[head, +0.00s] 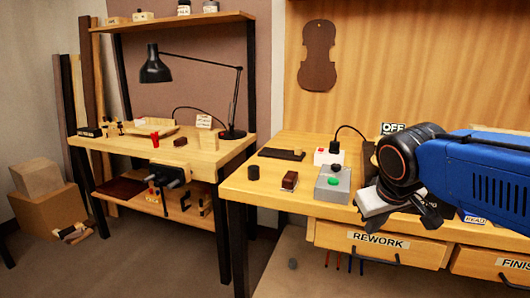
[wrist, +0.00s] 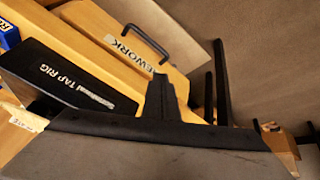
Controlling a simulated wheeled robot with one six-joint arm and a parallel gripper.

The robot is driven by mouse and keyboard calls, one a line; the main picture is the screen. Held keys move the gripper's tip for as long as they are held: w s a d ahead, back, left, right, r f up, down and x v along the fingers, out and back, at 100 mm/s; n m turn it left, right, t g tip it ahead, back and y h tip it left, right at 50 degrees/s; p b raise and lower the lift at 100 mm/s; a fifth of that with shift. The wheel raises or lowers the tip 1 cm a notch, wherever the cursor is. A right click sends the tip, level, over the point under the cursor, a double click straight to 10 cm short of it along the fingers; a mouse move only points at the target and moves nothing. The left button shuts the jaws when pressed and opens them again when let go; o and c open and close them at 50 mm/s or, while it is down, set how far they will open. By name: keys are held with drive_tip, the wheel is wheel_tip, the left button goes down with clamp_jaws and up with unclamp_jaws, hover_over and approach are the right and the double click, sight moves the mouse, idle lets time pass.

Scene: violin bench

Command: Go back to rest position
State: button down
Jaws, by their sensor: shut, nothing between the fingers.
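My gripper (head: 428,222) hangs at the front edge of the right bench (head: 262,195), in front of and above the REWORK drawer (head: 375,243) in the head view. My blue arm reaches in from the right and covers part of the bench top. In the wrist view my gripper (wrist: 160,92) shows as dark fingers close together, shut, with nothing held. Beyond it are the REWORK drawer front with its dark handle (wrist: 155,42) and a black TAP RIG panel (wrist: 62,82).
A grey box with a green button (head: 332,186), a small brown block (head: 290,180) and a black cylinder (head: 253,172) stand left of my gripper. A lamp (head: 155,70) stands on the left bench. Open floor (head: 130,250) lies before the left bench.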

drive_tip(key=s+d+f+m+y, duration=0.1)
drive_tip(key=s+d+f+m, duration=0.1)
drive_tip(key=s+f, duration=0.8)
drive_tip(key=s+d, duration=0.1)
drive_tip(key=s, duration=0.3)
drive_tip(key=shift+d+f+m+g, duration=0.3)
drive_tip(key=shift+f, duration=0.05)
